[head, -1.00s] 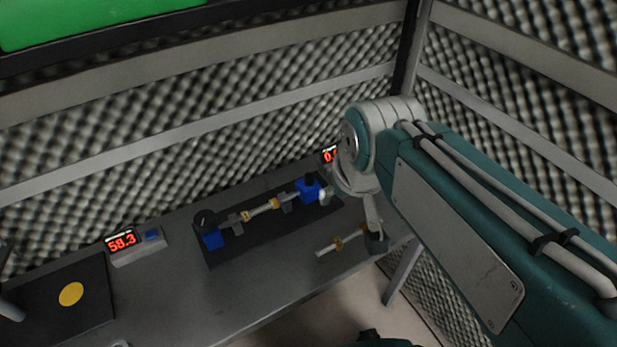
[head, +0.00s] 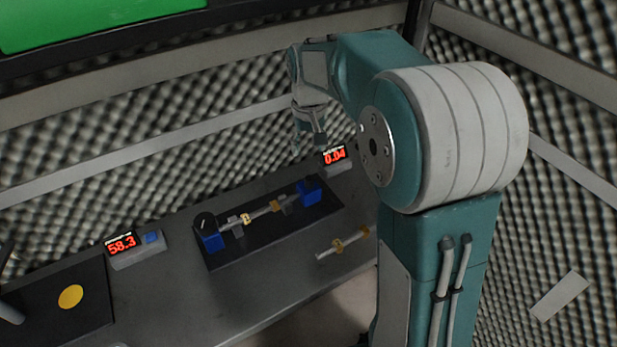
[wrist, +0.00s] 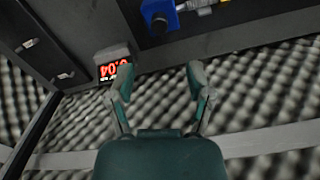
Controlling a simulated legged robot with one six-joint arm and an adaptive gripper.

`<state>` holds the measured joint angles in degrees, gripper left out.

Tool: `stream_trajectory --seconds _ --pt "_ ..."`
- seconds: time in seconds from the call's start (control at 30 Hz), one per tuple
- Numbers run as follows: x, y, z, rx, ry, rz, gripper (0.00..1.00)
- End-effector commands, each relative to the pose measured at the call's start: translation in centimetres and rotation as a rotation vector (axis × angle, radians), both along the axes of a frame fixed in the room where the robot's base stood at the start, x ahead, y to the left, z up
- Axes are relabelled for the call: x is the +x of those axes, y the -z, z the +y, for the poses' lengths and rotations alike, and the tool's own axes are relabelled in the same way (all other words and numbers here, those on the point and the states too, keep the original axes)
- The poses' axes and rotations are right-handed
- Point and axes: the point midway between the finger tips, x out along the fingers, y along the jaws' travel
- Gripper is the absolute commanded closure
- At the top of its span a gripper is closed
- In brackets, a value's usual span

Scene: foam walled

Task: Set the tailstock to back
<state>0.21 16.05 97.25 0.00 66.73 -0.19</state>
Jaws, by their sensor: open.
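A shaft fixture on a dark base plate (head: 262,240) lies on the bench. A blue block (head: 309,191) stands at its right end and looks like the tailstock; a blue block also shows at the top of the wrist view (wrist: 158,14). A second blue block with a dark knob (head: 211,238) stands at the left end. A shaft with brass rings (head: 262,211) lies between them. My gripper (head: 309,142) is up above and behind the right block, near the back wall. In the wrist view my gripper (wrist: 160,78) is open and empty, its fingers apart from the block.
A small meter reading 0.04 (head: 334,157) stands behind the fixture's right end. A meter reading 58.3 (head: 122,245) stands to the left. A loose ringed shaft (head: 342,243) lies at the front right. Foam walls (head: 240,85) close in the back and right.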

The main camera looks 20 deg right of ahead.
Motion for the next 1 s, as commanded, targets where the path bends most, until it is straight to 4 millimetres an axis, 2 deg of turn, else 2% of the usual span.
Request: stream_trajectory --seconds 0.17,0.4,0.6,0.77,1.0 --pt "-0.1 2.2 0.0 0.000 0.000 0.004 0.33" --pt "-0.1 6.8 0.0 0.000 0.000 0.004 0.33" --pt "-0.1 9.6 0.0 0.000 0.000 0.002 0.33" --pt "-0.1 10.5 0.0 0.000 0.000 0.000 0.33" --pt "-0.1 10.6 0.0 0.000 0.000 -0.001 0.33"
